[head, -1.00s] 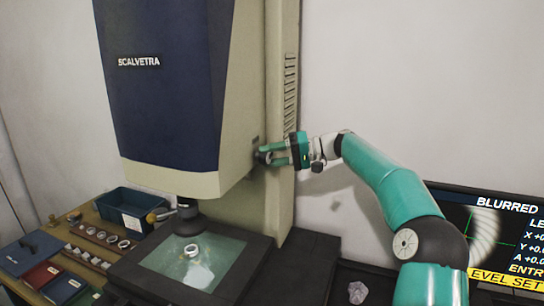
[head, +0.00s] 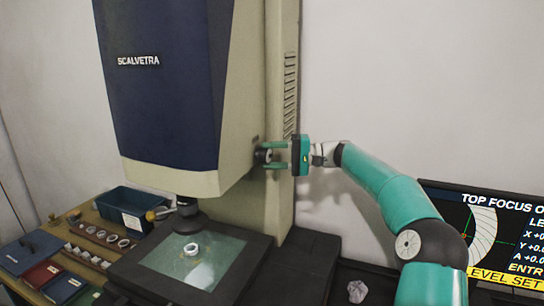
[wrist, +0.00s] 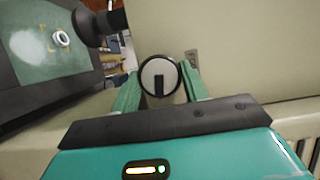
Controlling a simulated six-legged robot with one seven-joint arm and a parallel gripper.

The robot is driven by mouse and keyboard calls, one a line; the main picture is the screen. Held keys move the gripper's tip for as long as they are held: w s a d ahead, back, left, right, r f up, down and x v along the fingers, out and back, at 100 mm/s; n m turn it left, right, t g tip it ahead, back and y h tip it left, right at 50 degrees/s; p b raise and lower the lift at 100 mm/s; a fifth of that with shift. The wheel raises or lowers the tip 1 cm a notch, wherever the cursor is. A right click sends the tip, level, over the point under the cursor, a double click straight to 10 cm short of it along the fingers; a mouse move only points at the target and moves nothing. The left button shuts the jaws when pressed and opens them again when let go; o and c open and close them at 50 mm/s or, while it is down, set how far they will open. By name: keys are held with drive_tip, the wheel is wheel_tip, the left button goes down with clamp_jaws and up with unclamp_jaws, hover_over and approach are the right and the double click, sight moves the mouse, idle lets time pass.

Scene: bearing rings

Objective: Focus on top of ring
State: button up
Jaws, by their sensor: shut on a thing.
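A bearing ring (head: 191,249) lies on the glass stage (head: 226,262) of the measuring machine, below its lens (head: 187,218). The ring also shows in the wrist view (wrist: 61,38). My gripper (head: 268,155) is at the right side of the machine's head, shut on a round focus knob (wrist: 159,79). The knob has a pale face with a dark mark pointing down, and one finger is on each side of it. The monitor (head: 495,234) reads "TOP FOCUS O", cut off by the frame edge, and shows a sharp segmented part of a ring.
A crumpled pale lump (head: 357,291) lies at the lower right. The wall side behind my arm is clear.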

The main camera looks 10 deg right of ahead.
drive_tip(key=o, duration=1)
drive_tip(key=shift+a, duration=0.1)
drive_tip(key=s+d, duration=0.1)
drive_tip(key=d, duration=0.8)
drive_tip(key=s+d, duration=0.1)
drive_tip(key=d, duration=0.3)
drive_tip(key=shift+s+d, duration=0.35)
